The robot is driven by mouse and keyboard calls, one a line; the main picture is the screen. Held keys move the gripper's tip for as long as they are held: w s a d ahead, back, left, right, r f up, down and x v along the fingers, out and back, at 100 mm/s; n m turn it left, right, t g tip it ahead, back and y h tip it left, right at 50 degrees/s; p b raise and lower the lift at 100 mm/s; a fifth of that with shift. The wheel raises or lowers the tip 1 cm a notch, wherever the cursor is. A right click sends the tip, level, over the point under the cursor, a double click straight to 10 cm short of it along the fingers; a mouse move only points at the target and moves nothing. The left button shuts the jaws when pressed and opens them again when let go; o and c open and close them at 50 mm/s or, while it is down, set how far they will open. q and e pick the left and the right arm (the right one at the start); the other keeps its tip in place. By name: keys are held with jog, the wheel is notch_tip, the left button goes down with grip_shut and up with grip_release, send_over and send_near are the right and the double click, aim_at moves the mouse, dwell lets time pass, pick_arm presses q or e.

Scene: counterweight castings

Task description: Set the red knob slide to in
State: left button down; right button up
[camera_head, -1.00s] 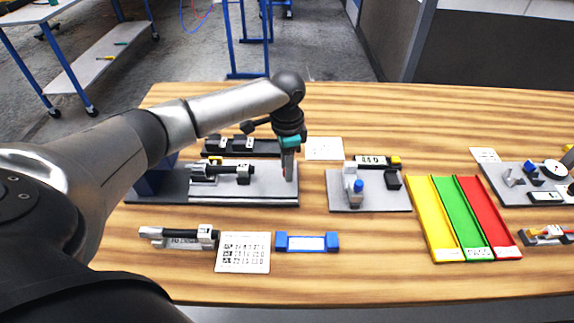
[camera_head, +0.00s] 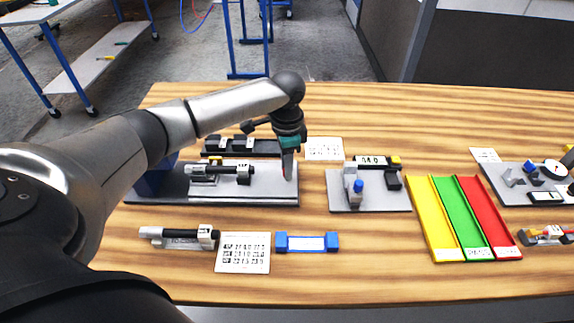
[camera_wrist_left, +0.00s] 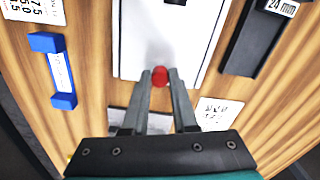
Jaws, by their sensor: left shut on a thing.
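The red knob (camera_wrist_left: 159,76) shows in the left wrist view, between the two fingertips of my left gripper (camera_wrist_left: 160,82). The gripper is shut on it. The knob stands on a pale grey plate (camera_wrist_left: 200,25). In the head view my left gripper (camera_head: 288,172) points down at the right end of the grey slide base (camera_head: 265,185), and its fingers mostly hide the knob. No in or out marking can be read here. My right gripper is not in view.
A black device (camera_head: 235,172) sits on the same base, left of the gripper. A grey fixture with a blue knob (camera_head: 358,186) stands to the right. A blue-ended block (camera_head: 307,242) and a printed card (camera_head: 243,252) lie in front. Yellow, green and red trays (camera_head: 432,220) lie further right.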

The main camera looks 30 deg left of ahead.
aim_at(254, 167)
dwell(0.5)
pick_arm(q)
jog(key=shift+s+a+r+p, duration=0.1)
jog(key=shift+s+a+p, duration=0.05)
jog(key=shift+a+p, duration=0.2)
jog(key=s+a+p, duration=0.2)
jog(key=a+p, duration=0.1)
jog(key=s+a+p, duration=0.1)
jog(key=a, duration=0.1)
jog(key=shift+s+a, duration=0.2)
jog(key=shift+s+a+p, duration=0.2)
jog(key=shift+a+p, duration=0.15)
jog(key=c, duration=0.8)
grip_release()
jog(key=shift+s+a, duration=0.1)
jog(key=shift+o, duration=0.5)
